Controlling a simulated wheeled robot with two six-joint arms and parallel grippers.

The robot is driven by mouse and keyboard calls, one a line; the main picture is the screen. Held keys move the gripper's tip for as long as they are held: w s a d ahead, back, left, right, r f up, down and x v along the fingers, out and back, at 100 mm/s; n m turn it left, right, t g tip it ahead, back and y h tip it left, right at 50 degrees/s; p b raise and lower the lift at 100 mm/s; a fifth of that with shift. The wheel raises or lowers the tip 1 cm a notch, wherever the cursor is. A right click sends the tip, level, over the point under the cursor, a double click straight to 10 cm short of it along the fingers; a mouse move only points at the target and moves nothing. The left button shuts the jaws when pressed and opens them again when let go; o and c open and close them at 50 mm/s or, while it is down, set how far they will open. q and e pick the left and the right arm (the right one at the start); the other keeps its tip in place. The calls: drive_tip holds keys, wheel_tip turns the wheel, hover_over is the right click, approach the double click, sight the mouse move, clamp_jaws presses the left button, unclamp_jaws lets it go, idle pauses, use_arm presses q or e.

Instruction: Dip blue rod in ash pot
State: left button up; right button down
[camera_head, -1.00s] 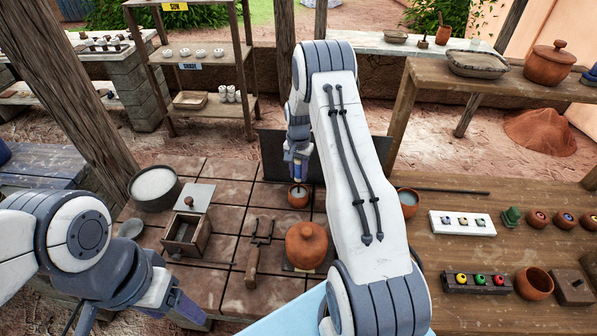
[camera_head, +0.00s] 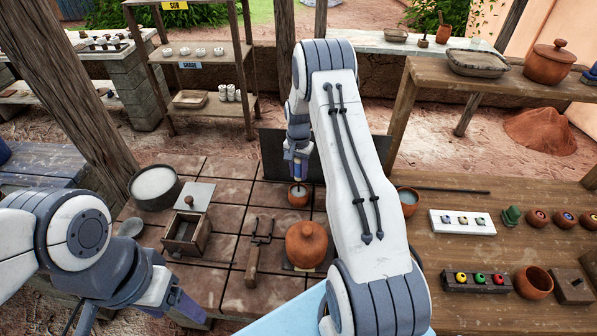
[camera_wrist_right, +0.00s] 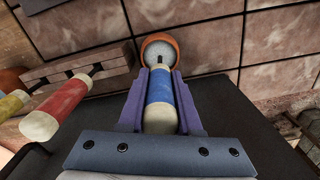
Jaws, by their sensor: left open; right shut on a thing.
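My right gripper (camera_head: 297,172) is shut on the blue rod (camera_wrist_right: 160,100), which has pale ends and a thin dark tip. The rod points down at the small orange ash pot (camera_head: 298,201) on the tiled table. In the right wrist view the rod's dark tip shows against the grey ash inside the pot's orange rim (camera_wrist_right: 147,42). The tip looks inside or just above the mouth; I cannot tell if it touches the ash. My left gripper (camera_head: 150,300) is open and empty at the lower left, away from the pot.
A red rod (camera_wrist_right: 64,98) and a yellow rod (camera_wrist_right: 14,103) stand left in the wrist view. A lidded clay pot (camera_head: 306,246), a wooden box (camera_head: 187,232) and a bowl of white material (camera_head: 155,187) stand on the tiles. A dark panel (camera_head: 272,150) stands behind the ash pot.

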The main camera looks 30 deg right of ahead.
drive_tip(key=shift+r+p, duration=3.15)
drive_tip(key=shift+r, duration=1.85)
